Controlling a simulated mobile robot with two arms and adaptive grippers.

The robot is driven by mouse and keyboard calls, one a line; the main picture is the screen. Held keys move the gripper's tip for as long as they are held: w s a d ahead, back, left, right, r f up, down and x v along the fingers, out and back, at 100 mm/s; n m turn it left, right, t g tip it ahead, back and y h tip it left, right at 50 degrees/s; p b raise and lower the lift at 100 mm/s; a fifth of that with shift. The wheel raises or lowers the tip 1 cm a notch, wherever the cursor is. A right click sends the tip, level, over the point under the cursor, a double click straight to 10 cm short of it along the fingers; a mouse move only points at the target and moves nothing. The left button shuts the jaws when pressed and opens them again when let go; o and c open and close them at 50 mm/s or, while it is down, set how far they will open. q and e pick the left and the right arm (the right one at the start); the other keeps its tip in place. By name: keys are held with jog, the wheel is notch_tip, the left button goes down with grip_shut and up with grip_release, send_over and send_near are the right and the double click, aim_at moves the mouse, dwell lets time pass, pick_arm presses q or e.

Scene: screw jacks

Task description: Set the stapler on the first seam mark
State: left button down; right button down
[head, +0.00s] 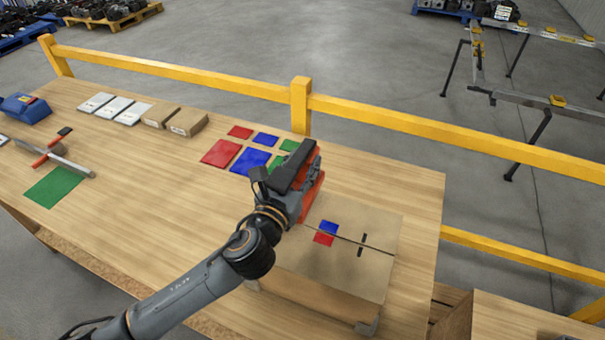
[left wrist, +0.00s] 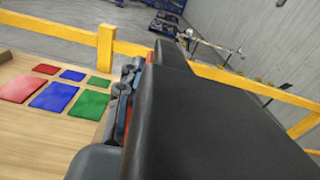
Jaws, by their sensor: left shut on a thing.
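My left gripper (head: 297,180) is shut on the stapler, an orange-red tool (head: 312,197) with dark parts, held by the far left corner of the carton. Much of the stapler is hidden by the gripper; in the left wrist view only a thin orange strip (left wrist: 128,118) shows beside large dark shapes. The brown carton (head: 345,278) stands on the table, with a dark seam running across its top. On the seam are a blue-and-red patch (head: 327,234) and, farther right, a black cross mark (head: 362,245). I cannot tell whether the stapler touches the carton. My right gripper is not in view.
Red, blue and green mats (head: 221,153) lie behind the gripper. Small boxes (head: 188,122), white packs (head: 132,113), a red-handled tool (head: 52,148), a green mat (head: 54,187) and a blue item (head: 25,108) are left. A yellow rail (head: 400,122) runs behind. The table's middle is clear.

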aim_at(301, 179)
pick_arm(q)
jog(key=shift+w+d+f, duration=0.1)
jog(key=shift+w+f, duration=0.05)
jog(key=shift+w, duration=0.05)
notch_tip(301, 179, down, 2)
jog(key=shift+f, duration=0.4)
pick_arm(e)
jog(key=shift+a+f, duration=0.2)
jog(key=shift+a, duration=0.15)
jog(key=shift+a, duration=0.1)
pick_arm(q)
jog(key=shift+f, duration=0.1)
jog(key=shift+f+b, duration=0.15)
jog(key=shift+b, duration=0.2)
jog(key=c, duration=0.8)
grip_release()
jog(key=shift+s+f, duration=0.1)
jog(key=shift+c, duration=0.2)
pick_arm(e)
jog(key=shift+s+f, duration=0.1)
